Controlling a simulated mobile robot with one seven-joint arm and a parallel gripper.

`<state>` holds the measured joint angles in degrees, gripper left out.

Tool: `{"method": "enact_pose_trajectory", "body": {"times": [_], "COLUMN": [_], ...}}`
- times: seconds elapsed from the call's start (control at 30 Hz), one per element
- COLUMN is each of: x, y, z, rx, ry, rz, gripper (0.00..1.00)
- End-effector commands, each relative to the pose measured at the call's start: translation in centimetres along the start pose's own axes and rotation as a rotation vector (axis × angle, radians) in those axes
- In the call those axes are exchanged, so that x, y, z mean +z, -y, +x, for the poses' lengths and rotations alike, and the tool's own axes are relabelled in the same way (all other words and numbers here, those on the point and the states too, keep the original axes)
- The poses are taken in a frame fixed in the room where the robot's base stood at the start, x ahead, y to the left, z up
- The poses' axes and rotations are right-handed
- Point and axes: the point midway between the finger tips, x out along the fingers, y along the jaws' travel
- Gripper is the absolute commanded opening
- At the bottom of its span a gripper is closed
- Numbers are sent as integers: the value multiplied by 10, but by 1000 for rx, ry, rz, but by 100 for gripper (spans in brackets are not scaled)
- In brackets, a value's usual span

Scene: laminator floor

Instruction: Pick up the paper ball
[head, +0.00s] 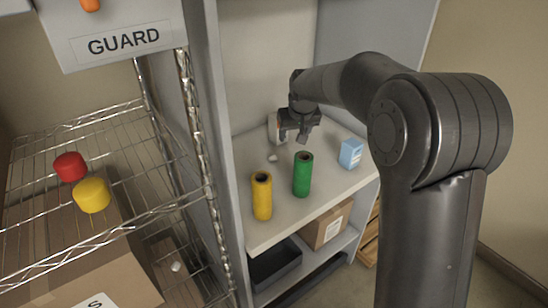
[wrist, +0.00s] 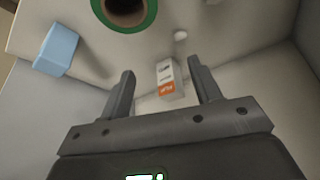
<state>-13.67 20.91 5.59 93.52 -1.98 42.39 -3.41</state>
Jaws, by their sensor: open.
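A small whitish ball (head: 272,158), which looks like the paper ball, lies on the upper shelf behind the yellow and green rolls. It also shows in the wrist view (wrist: 180,36), beyond the fingertips. My gripper (head: 294,137) is open and empty above the back of this shelf. In the wrist view its two fingers (wrist: 160,72) are spread, with a small white and orange box (wrist: 168,82) seen between them. The ball is apart from the fingers. A second small white lump (head: 176,266) lies low at the left; I cannot tell what it is.
A yellow roll (head: 262,196), a green roll (head: 302,174) and a light blue carton (head: 351,153) stand on the shelf (head: 281,225). The cabinet's side panel (head: 213,130) rises at the left. A wire rack (head: 125,165) with red and yellow items stands beyond it.

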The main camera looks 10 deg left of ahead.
Motion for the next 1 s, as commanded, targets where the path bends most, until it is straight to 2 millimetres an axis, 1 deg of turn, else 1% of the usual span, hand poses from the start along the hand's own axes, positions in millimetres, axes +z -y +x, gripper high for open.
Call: {"method": "enact_pose_trajectory", "body": {"times": [0.03,0.1,0.23,0.3,0.4,0.57,0.8,1.0], "x": [-8,-18,-31,-34,-37,-37,-36,-36], "y": [7,16,28,32,36,37,38,38], "z": [20,41,70,80,88,104,140,154], "rx": [-10,-21,-36,-41,-45,-46,-45,-45], "ry": [7,10,11,12,13,15,14,14], "rz": [-12,-26,-45,-51,-55,-56,-55,-55], "gripper": [58,58,58,58,58,58,58,58]}}
